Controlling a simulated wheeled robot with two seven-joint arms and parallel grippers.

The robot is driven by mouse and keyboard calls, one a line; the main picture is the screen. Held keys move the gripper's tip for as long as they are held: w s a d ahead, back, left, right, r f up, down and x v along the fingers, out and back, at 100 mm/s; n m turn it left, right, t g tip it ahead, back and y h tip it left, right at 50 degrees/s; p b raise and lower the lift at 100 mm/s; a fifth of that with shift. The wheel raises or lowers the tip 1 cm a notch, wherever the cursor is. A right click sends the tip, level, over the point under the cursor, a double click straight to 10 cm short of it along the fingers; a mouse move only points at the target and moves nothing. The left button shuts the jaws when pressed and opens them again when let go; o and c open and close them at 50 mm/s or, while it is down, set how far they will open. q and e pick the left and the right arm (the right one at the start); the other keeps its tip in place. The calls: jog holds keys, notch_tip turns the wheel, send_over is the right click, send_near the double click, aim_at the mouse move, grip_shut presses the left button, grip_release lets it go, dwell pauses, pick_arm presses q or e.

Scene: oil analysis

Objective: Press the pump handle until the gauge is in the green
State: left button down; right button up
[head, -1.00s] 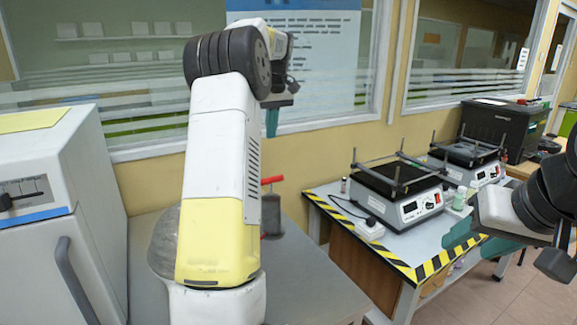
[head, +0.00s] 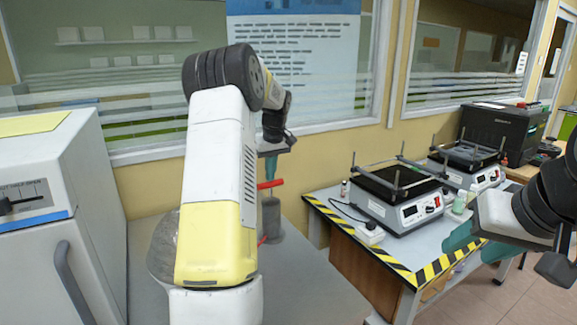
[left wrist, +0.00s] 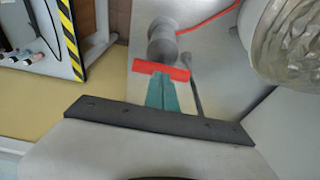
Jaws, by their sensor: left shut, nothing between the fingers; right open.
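The pump is a grey cylinder (head: 271,217) with a red T-handle (head: 270,184) on top, standing on the grey table behind my left arm. In the left wrist view the red handle (left wrist: 175,72) lies right at my fingertips, with the pump body (left wrist: 162,45) beyond it. My left gripper (head: 271,178) is shut and empty, its teal fingers pointing down just above or touching the handle; I cannot tell which. My right gripper (head: 477,243) is open and empty at the right. I see no gauge face in these views.
A glass or metal dome-like vessel (head: 160,250) is partly hidden behind my left arm. A red hose (left wrist: 208,18) runs from the pump. A white oven-like cabinet (head: 85,220) stands at the left. A bench with hazard-striped edge (head: 430,268) holds hotplate-like devices (head: 400,205).

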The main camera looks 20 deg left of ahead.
aim_at(271, 183)
pick_arm(q)
jog(key=shift+f, duration=0.1)
jog(key=shift+s+f, duration=0.1)
jog(key=shift+f, duration=1.7)
jog(key=shift+r, duration=0.1)
jog(key=shift+r, duration=0.35)
jog(key=r, duration=0.2)
jog(key=w+r, duration=0.1)
jog(key=r, duration=0.2)
jog(key=shift+a, duration=0.15)
jog(key=v, duration=0.8)
jog(key=shift+s+r, duration=0.25)
jog(key=shift+s, duration=0.1)
